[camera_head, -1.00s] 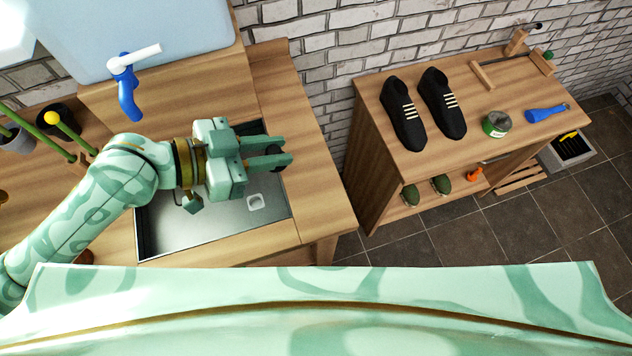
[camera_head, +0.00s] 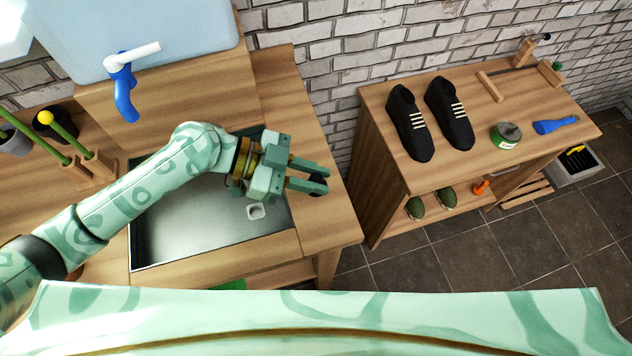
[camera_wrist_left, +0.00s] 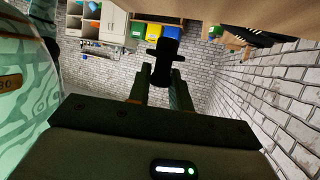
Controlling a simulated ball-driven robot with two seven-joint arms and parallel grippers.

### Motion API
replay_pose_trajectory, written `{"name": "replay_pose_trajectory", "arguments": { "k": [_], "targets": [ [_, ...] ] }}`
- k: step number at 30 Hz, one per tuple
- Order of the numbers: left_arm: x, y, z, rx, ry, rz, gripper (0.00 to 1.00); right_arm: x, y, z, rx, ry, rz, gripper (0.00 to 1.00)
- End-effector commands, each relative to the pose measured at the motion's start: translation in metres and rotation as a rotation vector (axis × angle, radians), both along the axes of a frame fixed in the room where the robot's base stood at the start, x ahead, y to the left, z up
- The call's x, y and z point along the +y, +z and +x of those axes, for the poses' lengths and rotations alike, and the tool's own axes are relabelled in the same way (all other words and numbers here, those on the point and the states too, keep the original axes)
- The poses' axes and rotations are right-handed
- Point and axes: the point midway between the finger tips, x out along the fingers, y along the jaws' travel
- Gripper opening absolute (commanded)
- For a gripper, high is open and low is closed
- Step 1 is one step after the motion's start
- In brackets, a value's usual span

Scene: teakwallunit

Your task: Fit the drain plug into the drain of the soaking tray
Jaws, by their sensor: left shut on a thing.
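The soaking tray (camera_head: 185,236) is a grey metal basin set into the wooden bench at the left. In the left wrist view the plug (camera_wrist_left: 163,62) stands between the fingertips. My right gripper is out of view.
A blue tap (camera_head: 124,95) on a pale blue tank stands behind the tray. Bamboo stems (camera_head: 45,143) rise at the left. A wooden shelf at the right carries black shoes (camera_head: 410,125), a green tin (camera_head: 506,135) and a blue-handled tool (camera_head: 556,126).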

Motion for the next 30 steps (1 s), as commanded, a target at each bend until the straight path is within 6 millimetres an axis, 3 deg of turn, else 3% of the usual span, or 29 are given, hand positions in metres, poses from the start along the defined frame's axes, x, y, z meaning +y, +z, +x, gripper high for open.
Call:
{"name": "replay_pose_trajectory", "arguments": {
  "k": [5,10,20,21,23,30],
  "targets": [
    [-0.006,-0.015,0.011,0.002,0.002,-0.002,0.00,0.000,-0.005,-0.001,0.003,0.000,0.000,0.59],
    [-0.005,-0.039,0.009,0.003,0.002,-0.001,0.00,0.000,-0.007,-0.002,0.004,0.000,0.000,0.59],
    [-0.005,-0.043,0.009,0.000,0.001,-0.001,0.00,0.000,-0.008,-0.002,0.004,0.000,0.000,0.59],
    [-0.005,-0.044,0.009,0.000,0.001,0.000,0.23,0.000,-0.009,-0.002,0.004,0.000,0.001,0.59],
    [-0.005,-0.043,0.009,0.000,0.001,0.000,0.40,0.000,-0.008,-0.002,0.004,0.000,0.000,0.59],
    [-0.004,-0.043,0.009,0.000,0.001,0.000,0.42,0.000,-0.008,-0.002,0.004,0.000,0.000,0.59]
  ]
}}
